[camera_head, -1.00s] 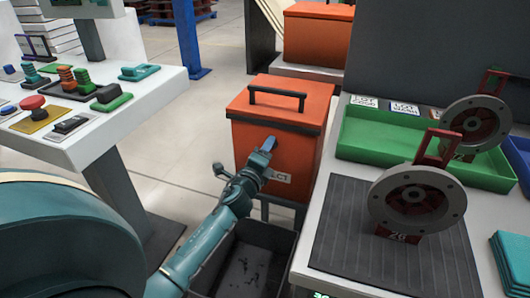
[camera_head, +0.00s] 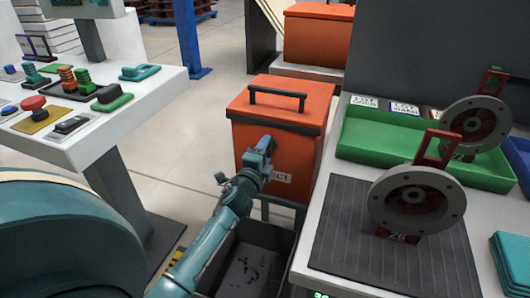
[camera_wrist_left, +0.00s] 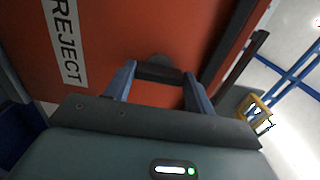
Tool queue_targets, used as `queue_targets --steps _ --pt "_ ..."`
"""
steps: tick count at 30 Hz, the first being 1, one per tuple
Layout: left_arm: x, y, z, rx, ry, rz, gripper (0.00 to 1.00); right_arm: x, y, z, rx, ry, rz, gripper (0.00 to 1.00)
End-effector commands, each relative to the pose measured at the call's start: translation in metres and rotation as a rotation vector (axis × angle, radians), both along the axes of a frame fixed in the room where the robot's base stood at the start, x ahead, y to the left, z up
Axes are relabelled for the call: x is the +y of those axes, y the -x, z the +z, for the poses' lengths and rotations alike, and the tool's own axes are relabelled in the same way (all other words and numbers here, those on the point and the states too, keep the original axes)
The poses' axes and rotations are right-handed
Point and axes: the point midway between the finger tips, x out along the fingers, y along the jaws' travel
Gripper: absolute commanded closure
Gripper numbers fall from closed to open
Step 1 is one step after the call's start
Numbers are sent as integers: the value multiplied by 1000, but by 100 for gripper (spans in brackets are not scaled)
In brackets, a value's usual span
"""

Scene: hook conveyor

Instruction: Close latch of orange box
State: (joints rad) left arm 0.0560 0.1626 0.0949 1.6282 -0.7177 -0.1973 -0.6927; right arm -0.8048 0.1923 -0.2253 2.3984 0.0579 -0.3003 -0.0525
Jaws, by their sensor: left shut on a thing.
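The orange box (camera_head: 300,155) with a dark-rimmed lid and black top handle (camera_head: 277,92) stands left of the worktable. Its lid looks down. My left gripper (camera_head: 265,148) is at the box's front face, above the REJECT label (camera_head: 281,177). In the left wrist view, the fingers (camera_wrist_left: 160,76) are shut on the dark latch (camera_wrist_left: 158,68), which lies between their tips. The REJECT label also shows there (camera_wrist_left: 64,40). In the head view, my gripper hides the latch. My right gripper is not in view.
A dark bin (camera_head: 258,257) is below my left arm. The worktable on the right holds a black mat (camera_head: 340,235), a green tray (camera_head: 380,145) and two round metal parts. A white control desk (camera_head: 150,85) stands left. Another orange box (camera_head: 318,35) is behind.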

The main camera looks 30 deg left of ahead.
Motion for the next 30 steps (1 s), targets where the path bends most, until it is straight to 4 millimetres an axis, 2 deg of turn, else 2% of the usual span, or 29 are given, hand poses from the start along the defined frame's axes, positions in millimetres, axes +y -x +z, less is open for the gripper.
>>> queue_targets --steps 4,5,12,20,23,26,30 --pt "0 0 -1 0 8 0 68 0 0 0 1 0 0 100" --pt "0 0 -1 0 9 0 45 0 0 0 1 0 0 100" --pt "0 0 -1 0 5 0 25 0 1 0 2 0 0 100" --pt "0 1 0 0 3 0 24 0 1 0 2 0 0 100" --pt "-2 7 -1 1 3 0 24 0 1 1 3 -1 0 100" --pt "-6 21 -1 2 5 -1 24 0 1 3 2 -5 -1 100" --pt "-13 51 -1 4 6 0 24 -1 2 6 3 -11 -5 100"
